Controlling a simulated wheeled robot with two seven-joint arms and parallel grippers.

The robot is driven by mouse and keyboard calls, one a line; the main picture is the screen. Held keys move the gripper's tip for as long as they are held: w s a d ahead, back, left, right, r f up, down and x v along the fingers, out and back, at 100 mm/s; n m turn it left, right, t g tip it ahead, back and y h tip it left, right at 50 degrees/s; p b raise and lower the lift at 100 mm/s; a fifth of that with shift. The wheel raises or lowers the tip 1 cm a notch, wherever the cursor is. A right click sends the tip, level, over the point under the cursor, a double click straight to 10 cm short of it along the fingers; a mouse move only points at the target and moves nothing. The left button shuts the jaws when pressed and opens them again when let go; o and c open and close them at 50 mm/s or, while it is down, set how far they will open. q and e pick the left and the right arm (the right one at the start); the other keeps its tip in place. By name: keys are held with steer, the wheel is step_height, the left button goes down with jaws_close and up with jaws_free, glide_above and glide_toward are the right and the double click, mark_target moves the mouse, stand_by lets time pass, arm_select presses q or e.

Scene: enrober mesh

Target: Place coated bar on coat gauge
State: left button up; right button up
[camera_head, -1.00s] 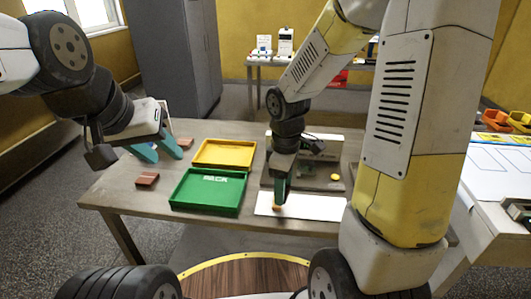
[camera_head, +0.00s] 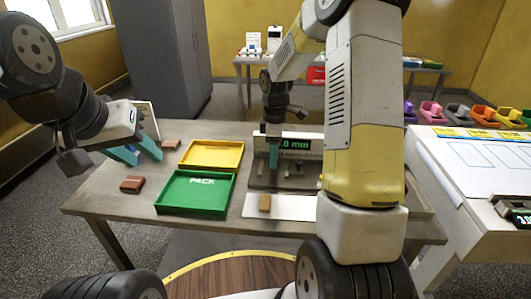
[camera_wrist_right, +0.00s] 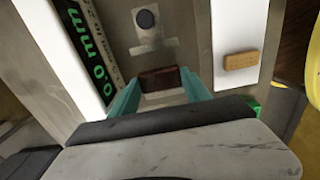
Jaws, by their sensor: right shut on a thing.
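My right gripper (camera_head: 273,152) is over the gauge (camera_head: 262,180), a grey metal plate with a dark display panel (camera_head: 296,143) behind it. In the right wrist view its teal fingers are shut on a dark brown bar (camera_wrist_right: 160,78), over the gauge's metal plate (camera_wrist_right: 118,22). Whether the bar rests on the plate is not clear. The display shows green digits ending in "mm" (camera_wrist_right: 86,45). A tan bar (camera_head: 265,202) lies on a white sheet (camera_head: 290,208) in front of the gauge. My left gripper (camera_head: 136,153) is open and empty over the table's left side.
Brown bars (camera_head: 131,184) (camera_head: 171,144) lie on the table's left part. A green PACK tray (camera_head: 190,208) and a yellow tray (camera_head: 211,146) stand between them and the gauge. Another table (camera_head: 480,165) with coloured bins stands at the right.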

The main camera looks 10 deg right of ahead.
steer(key=shift+f, duration=1.75)
steer(key=shift+f, duration=0.15)
steer(key=o, duration=1)
step_height(320, 180, up, 12)
steer(key=shift+r, duration=0.1)
steer(key=s+r+m+t, duration=0.2)
steer(key=s+r+m, duration=0.2)
steer(key=s, duration=0.4)
steer(key=s+a+r+m+t+y, duration=0.1)
steer(key=s+r+m, duration=0.3)
steer(key=s, duration=0.4)
steer(key=s+a+r+m+t+y, duration=0.1)
steer(key=s+r+m+t, duration=0.2)
steer(key=s+m, duration=0.3)
steer(key=shift+s+a+r, duration=0.1)
steer(key=shift+s+r, duration=0.7)
steer(key=shift+s, duration=0.3)
